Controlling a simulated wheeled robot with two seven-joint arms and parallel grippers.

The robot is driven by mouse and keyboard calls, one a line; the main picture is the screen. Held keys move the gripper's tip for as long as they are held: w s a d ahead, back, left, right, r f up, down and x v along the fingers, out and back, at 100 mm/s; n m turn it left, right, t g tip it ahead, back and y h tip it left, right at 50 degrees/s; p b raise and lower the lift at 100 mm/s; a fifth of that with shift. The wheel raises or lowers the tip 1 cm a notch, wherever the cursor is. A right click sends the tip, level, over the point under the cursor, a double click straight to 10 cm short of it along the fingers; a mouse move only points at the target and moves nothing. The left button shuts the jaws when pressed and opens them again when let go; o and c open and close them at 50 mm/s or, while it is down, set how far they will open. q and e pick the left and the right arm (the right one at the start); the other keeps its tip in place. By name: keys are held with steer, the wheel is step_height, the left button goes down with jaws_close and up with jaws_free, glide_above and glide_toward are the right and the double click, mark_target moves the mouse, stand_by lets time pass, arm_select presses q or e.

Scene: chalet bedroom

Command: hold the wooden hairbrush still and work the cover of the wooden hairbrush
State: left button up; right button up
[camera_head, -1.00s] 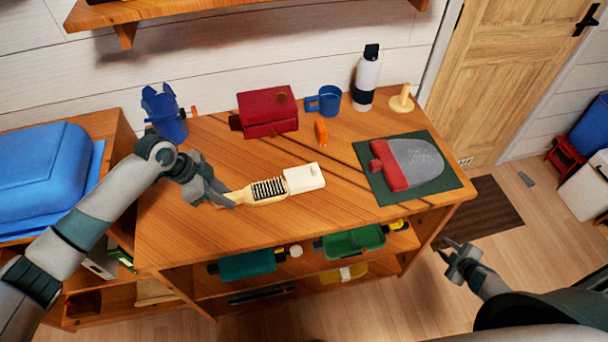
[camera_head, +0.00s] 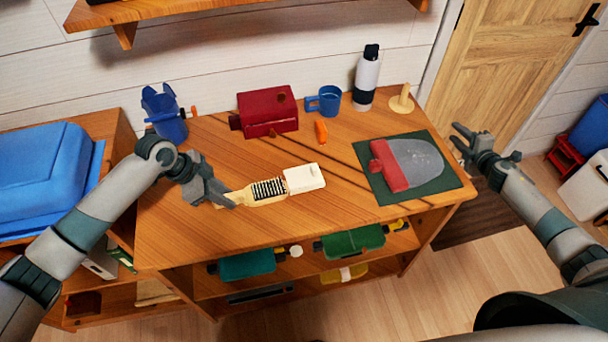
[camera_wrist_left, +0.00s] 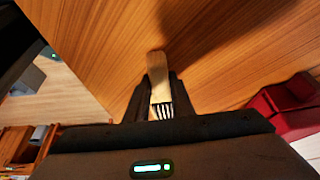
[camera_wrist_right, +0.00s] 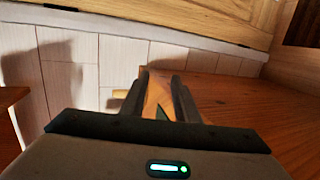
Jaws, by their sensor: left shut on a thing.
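The wooden hairbrush (camera_head: 268,190) lies on the wooden tabletop, its bristles showing. A white cover (camera_head: 304,178) sits over its right end. My left gripper (camera_head: 228,198) is shut on the brush's handle at the left end; the handle also shows between the fingers in the left wrist view (camera_wrist_left: 158,80). The cover is out of sight in that wrist view. My right gripper (camera_head: 462,142) is raised off the table's right side, well apart from the brush. In the right wrist view its fingers (camera_wrist_right: 160,95) stand apart with nothing between them.
A green mat (camera_head: 440,188) with a red and grey scoop-like object (camera_head: 415,165) lies right of the brush. Behind stand a red box (camera_head: 268,110), blue mug (camera_head: 326,101), bottle (camera_head: 367,78), orange object (camera_head: 321,132) and blue holder (camera_head: 165,112). Bare tabletop surrounds the brush.

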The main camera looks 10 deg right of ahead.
steer(key=shift+h, duration=0.7)
steer(key=w+a+r, duration=0.2)
steer(key=w+a, duration=0.1)
steer(key=w+a+r, duration=0.2)
steer(key=w+a, duration=0.1)
steer(key=w+a+r, duration=0.2)
steer(key=w+a, duration=0.1)
steer(key=a, duration=0.1)
steer(key=shift+w+r, duration=0.15)
steer(key=w+a+r+n+g+y, duration=0.1)
steer(key=a+n+g, duration=0.1)
steer(key=a, duration=0.6)
steer(key=w+a+r+n+g+y, duration=0.1)
steer(key=w+a+r+n, duration=0.1)
steer(key=a, duration=0.6)
steer(key=n+g+y, duration=0.1)
steer(key=n+g, duration=0.8)
steer(key=n, duration=0.6)
glide_toward(314, 168)
steer(key=shift+r, duration=0.4)
steer(key=shift+d+f, duration=0.1)
steer(key=shift+w+f, duration=0.25)
steer(key=shift+f, duration=1.35)
steer(key=shift+w+f, duration=0.3)
steer(key=shift+f, duration=1.35)
steer(key=shift+w+f, duration=0.25)
steer(key=shift+f, duration=1.35)
